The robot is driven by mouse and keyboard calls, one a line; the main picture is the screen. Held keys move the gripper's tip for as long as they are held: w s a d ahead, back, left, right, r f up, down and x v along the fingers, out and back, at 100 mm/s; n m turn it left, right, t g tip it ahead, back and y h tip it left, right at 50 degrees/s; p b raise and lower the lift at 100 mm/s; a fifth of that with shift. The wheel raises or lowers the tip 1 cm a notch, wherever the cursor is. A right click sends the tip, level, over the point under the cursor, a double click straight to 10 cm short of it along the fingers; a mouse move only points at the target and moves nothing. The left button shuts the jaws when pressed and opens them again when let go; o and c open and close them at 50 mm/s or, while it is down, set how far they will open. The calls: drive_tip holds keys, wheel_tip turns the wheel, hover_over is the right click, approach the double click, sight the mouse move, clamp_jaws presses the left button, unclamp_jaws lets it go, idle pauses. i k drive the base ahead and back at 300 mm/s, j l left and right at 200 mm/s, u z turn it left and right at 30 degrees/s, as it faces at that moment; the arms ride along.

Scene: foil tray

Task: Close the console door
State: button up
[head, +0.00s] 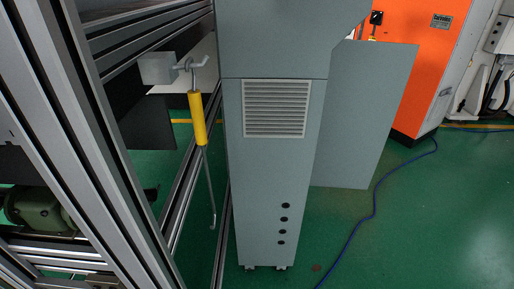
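The grey console (275,190) stands upright in the middle of the head view, with a vent grille and several dark round holes on the side facing me. A flat grey panel (370,120), which looks like the console door, stands out to the right from behind the console. It appears swung open. Its hinge and the inside of the console are hidden behind the console's body. My gripper is not in view.
Metal profile framing (95,130) fills the left, with a yellow-handled hooked tool (197,118) hanging there. A blue cable (374,205) runs across the green floor right of the console. An orange cabinet (418,70) stands behind. Floor at lower right is open.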

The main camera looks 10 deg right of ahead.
sight(367, 81)
drive_tip(key=i+l+z, duration=0.1)
drive_tip(key=i+l, duration=0.85)
drive_tip(key=l, duration=0.45)
drive_tip(key=i+l+z, duration=0.15)
drive_tip(key=i+l, duration=0.9)
drive_tip(key=l, duration=0.25)
drive_tip(key=i+l+z, duration=0.1)
drive_tip(key=i+l, duration=0.95)
drive_tip(key=l, duration=0.15)
